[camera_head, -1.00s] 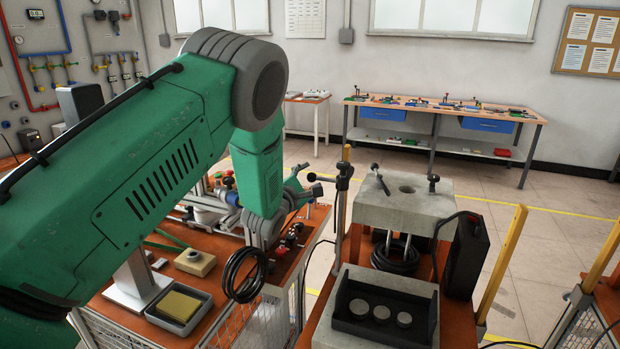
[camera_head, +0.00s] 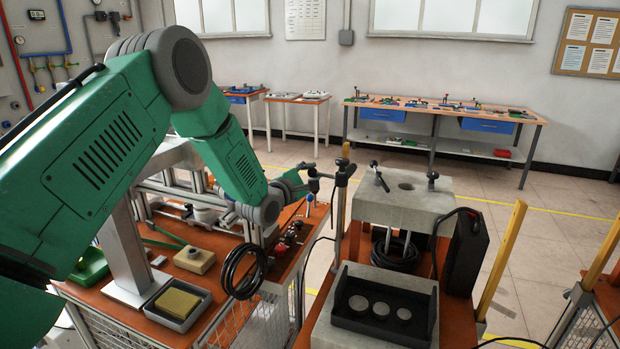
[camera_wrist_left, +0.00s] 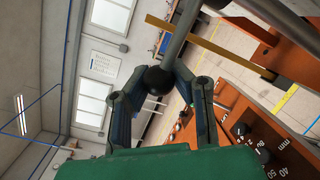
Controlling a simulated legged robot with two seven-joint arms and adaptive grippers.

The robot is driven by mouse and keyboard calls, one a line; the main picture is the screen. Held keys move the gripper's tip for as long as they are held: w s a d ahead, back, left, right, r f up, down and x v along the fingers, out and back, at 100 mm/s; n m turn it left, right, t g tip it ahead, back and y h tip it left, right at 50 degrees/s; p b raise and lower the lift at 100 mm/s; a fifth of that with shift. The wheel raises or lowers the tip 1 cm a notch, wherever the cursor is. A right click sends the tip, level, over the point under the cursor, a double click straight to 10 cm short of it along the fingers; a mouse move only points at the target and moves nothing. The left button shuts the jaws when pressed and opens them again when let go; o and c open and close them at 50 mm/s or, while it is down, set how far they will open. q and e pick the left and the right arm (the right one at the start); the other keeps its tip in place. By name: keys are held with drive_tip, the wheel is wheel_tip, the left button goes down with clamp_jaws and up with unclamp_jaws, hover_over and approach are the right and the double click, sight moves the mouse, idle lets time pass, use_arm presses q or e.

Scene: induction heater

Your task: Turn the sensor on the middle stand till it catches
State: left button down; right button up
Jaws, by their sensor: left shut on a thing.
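The sensor (camera_head: 342,178) is a dark head on top of an upright grey post, the stand (camera_head: 338,225), left of the concrete block. A short dark arm with a ball end sticks out from it to the left. My left gripper (camera_head: 313,181) is at that arm in the head view, shut on it. In the left wrist view the gripper's fingers (camera_wrist_left: 158,84) close around the black ball end (camera_wrist_left: 157,79), and a grey rod (camera_wrist_left: 180,32) runs up past it. The fingers partly hide the ball. My right gripper is not in view.
The concrete block (camera_head: 405,207) carries two small dark clamps on top. A black tray (camera_head: 385,325) with round discs is in front. A coiled black cable (camera_head: 243,270) hangs at the orange table (camera_head: 135,312). Yellow posts (camera_head: 502,265) stand at right.

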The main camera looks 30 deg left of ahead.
use_arm(q)
drive_tip(key=shift+w+d+f+m+h+b, duration=0.1)
drive_tip(key=shift+w+f+m+h+b, duration=0.2)
drive_tip(key=shift+h, duration=0.25)
drive_tip(key=shift+w+f+m+h+b, duration=0.1)
drive_tip(key=shift+m+h+b, duration=0.1)
drive_tip(key=shift+m+h, duration=0.3)
drive_tip(key=shift+d+h, duration=0.1)
drive_tip(key=shift+h, duration=0.15)
drive_tip(key=shift+r, duration=0.1)
drive_tip(key=c, duration=1.3)
unclamp_jaws()
drive_tip(key=shift+w+d+r, duration=0.1)
drive_tip(key=shift+d+r, duration=0.05)
drive_tip(key=shift+r, duration=0.05)
drive_tip(key=shift+r, duration=0.1)
